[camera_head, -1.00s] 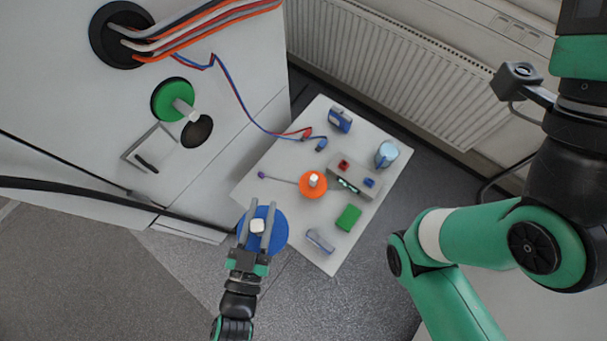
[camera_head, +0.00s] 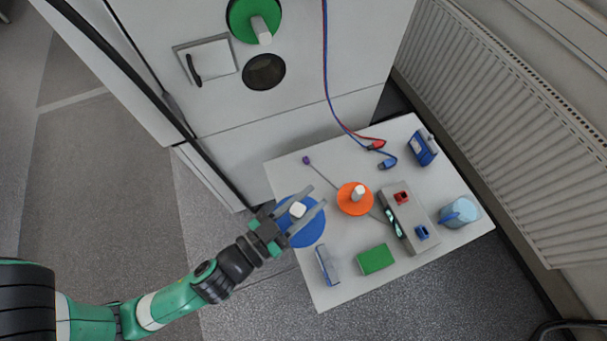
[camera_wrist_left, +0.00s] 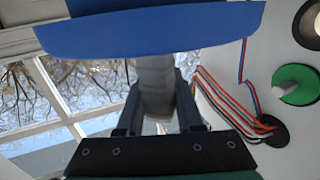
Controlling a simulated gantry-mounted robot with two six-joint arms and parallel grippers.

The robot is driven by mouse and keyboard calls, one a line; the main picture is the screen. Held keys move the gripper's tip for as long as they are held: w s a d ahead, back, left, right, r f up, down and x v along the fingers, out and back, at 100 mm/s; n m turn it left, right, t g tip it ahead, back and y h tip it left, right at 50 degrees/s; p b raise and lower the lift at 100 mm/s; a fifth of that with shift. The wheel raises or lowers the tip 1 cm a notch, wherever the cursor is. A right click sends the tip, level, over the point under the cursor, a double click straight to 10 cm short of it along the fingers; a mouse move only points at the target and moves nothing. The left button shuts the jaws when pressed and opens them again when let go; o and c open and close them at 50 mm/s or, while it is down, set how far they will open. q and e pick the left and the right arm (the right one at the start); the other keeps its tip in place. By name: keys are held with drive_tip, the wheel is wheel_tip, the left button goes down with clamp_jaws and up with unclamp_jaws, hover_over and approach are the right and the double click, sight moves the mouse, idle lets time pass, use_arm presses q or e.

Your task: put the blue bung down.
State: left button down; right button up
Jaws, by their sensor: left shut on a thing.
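The blue bung (camera_head: 305,228) is a blue disc with a pale knob. My left gripper (camera_head: 298,209) is shut on the knob. In the head view the disc overlaps the left edge of the white table (camera_head: 290,166); I cannot tell whether it touches the top. In the left wrist view the blue bung (camera_wrist_left: 150,32) fills the top of the picture, with its pale stem between the fingers of the left gripper (camera_wrist_left: 156,95). My right gripper is not in view.
An orange bung (camera_head: 349,205) lies just right of the blue one. A green block (camera_head: 376,260), a clear-and-blue item (camera_head: 327,265), a grey box (camera_head: 408,220), a blue mug (camera_head: 460,212) and a blue device (camera_head: 422,147) share the table. A cabinet (camera_head: 290,105) holds a green bung (camera_head: 246,18) beside an open hole (camera_head: 264,72).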

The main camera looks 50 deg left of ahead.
use_arm(q)
drive_tip(key=shift+n+y, duration=0.7)
drive_tip(key=shift+y, duration=0.2)
drive_tip(key=a+f+b, duration=0.1)
drive_tip(key=f+b, duration=0.2)
drive_tip(key=s+a+f+b, duration=0.1)
drive_tip(key=f+b, duration=0.2)
drive_tip(key=a+f+b, duration=0.1)
drive_tip(key=f+b, duration=0.2)
drive_tip(key=f, duration=0.1)
drive_tip(key=shift+s+a, duration=0.2)
drive_tip(key=shift+s, duration=0.05)
drive_tip(key=shift+s+a+f+b, duration=0.1)
drive_tip(key=shift+a+f+b, duration=0.2)
drive_tip(key=shift+b, duration=0.25)
drive_tip(key=shift+r, duration=0.1)
drive_tip(key=w+a+f+p, duration=0.3)
drive_tip(key=w+a+p, duration=0.2)
drive_tip(key=w+p, duration=0.25)
drive_tip(key=w+a+f+b, duration=0.2)
drive_tip(key=w+f+b, duration=0.2)
drive_tip(key=f, duration=0.6)
drive_tip(key=shift+a, duration=0.35)
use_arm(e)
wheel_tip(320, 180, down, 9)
